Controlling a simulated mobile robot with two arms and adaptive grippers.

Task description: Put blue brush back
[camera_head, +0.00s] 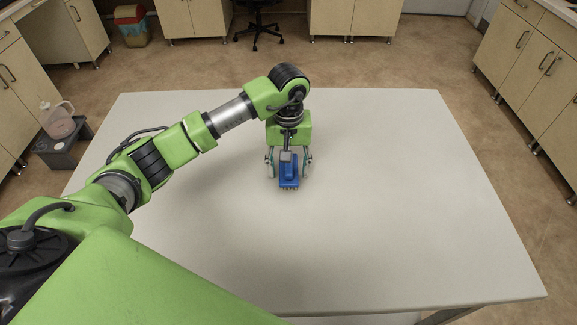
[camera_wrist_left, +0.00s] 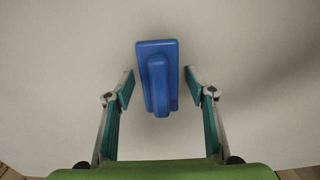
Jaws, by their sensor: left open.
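The blue brush (camera_head: 289,172) lies on the white table (camera_head: 400,200), near the middle of the head view, with its small handle ridge on top. It also shows in the left wrist view (camera_wrist_left: 158,75), with its raised grip facing the camera. My left gripper (camera_head: 289,168) is open and points down over the brush. In the left wrist view its two fingers (camera_wrist_left: 160,92) stand to the left and right of the brush, with a visible gap on each side. My right gripper is not in view.
The rest of the tabletop is bare. A pitcher (camera_head: 57,120) stands on a dark grey stool (camera_head: 62,150) off the table's left side. Cabinets (camera_head: 545,75) and a black office chair (camera_head: 259,25) are beyond the table. A bin (camera_head: 132,25) stands at the back left.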

